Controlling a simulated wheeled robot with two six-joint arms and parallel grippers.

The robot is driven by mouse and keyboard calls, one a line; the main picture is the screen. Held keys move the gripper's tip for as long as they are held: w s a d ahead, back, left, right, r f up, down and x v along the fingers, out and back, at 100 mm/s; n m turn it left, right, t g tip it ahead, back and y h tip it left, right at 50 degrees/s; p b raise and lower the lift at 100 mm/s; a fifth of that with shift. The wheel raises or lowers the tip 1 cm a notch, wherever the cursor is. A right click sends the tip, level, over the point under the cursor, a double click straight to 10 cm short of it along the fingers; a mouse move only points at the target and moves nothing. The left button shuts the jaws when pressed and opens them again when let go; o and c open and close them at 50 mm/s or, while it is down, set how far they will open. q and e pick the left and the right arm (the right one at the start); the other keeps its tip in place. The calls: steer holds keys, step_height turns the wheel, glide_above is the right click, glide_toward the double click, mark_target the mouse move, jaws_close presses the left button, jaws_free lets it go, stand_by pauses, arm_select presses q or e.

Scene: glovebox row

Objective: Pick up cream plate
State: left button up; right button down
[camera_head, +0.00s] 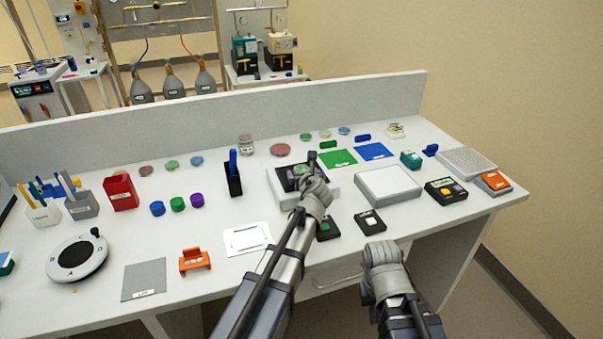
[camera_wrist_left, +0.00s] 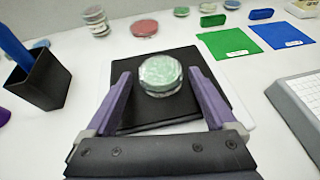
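A round pale green-and-white dish (camera_wrist_left: 160,74) lies on a black square pad (camera_wrist_left: 136,118) in the left wrist view. My left gripper (camera_wrist_left: 160,78) is open, with one purple finger on each side of this dish and visible gaps between. In the head view the same dish (camera_head: 301,170) is partly hidden by my left gripper (camera_head: 304,174). A cream-topped piece (camera_head: 396,130) stands at the back right, and a clear stack of dishes (camera_head: 246,145) at the back middle; I cannot tell which is the cream plate. My right gripper (camera_head: 381,254) hangs at the table's front edge, its fingers not clear.
A black holder (camera_head: 233,181) with a blue item stands left of the pad. A pink dish (camera_head: 281,149), a green sheet (camera_head: 337,159) and a blue sheet (camera_head: 373,151) lie behind. A white box (camera_head: 388,187) stands to the right. A low wall (camera_head: 200,125) bounds the back.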

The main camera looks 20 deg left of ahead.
arm_select(q)
steer(key=c, duration=1.2)
steer(key=shift+r, duration=0.1)
step_height(320, 180, up, 10)
steer(key=p, duration=1)
